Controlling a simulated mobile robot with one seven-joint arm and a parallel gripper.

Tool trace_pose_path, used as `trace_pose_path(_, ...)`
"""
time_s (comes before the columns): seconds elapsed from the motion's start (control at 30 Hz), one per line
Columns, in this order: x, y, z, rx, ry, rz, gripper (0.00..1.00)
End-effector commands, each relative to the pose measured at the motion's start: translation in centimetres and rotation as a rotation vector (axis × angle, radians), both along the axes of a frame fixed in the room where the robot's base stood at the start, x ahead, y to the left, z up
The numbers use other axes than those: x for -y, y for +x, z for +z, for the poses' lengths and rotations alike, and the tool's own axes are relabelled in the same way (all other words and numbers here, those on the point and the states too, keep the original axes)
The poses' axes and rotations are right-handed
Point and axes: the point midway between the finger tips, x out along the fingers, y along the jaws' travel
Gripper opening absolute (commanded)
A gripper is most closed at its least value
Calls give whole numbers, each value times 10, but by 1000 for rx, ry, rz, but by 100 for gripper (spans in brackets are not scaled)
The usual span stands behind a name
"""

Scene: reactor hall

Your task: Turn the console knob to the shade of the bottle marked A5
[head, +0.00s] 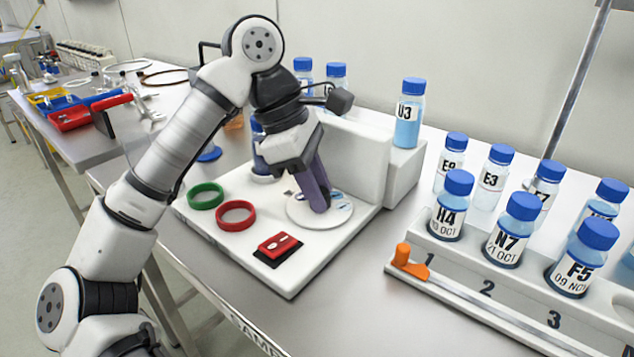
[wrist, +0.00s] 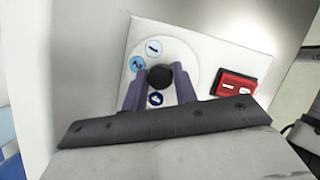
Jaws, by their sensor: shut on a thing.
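The console (head: 255,250) is a white panel with a pale round dial plate (head: 335,214) on it. In the wrist view the black knob (wrist: 160,77) stands at the middle of the dial plate (wrist: 181,55). Round marks in different blues sit around it: a pale one (wrist: 153,47), a mid-blue one (wrist: 138,64) and a dark one (wrist: 155,99). My gripper (head: 318,205) points down, its purple fingers shut on the knob from both sides. The head view hides the knob behind the fingers. I can read no A5 label on any bottle; some labels are hidden or unclear.
A red switch (head: 278,245), a red ring (head: 236,214) and a green ring (head: 206,195) are on the console near my gripper. Bottle U3 (head: 408,115) stands behind it. A numbered rack (head: 450,255) with several blue-capped bottles stands at right.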

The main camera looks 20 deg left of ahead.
Motion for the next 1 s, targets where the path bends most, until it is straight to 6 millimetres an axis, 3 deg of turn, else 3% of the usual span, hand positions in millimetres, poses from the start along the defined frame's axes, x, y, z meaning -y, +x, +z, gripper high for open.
trace_pose_path(0.6,0,0,0,0,1,-42,5)
trace_pose_path(0.63,0,0,0,0,1,-42,31)
trace_pose_path(0.77,0,0,0,0,1,-41,48)
trace_pose_path(1.0,0,0,0,0,1,-41,50)
